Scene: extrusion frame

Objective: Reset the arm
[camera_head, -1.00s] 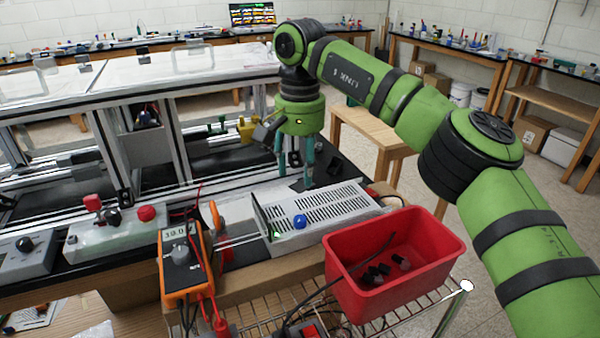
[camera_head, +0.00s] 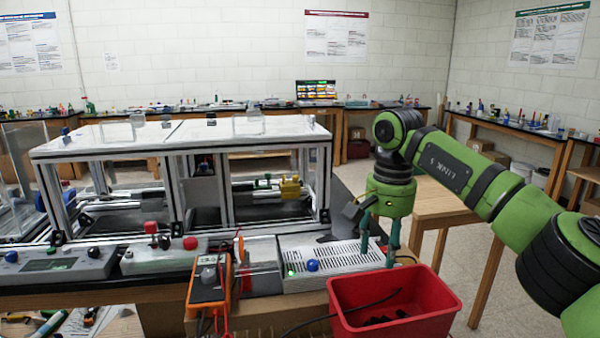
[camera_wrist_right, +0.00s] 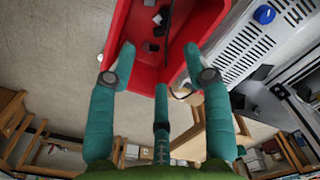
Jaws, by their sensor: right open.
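My right arm is green with dark bands and comes in from the right in the head view. My right gripper (camera_head: 379,243) points down with its teal fingers spread apart, at the right end of the silver power supply. Nothing is between the fingers. In the right wrist view the open fingers of this gripper (camera_wrist_right: 160,58) reach toward the red bin (camera_wrist_right: 183,45), with the vented power supply (camera_wrist_right: 250,45) to the right. My left gripper is not in view.
The red bin (camera_head: 430,325) holds small dark parts. The power supply (camera_head: 345,256) has a blue knob. An orange multimeter (camera_head: 208,285) stands to its left. An aluminium extrusion frame (camera_head: 325,180) stands behind. A wooden table (camera_head: 440,202) is beyond my arm.

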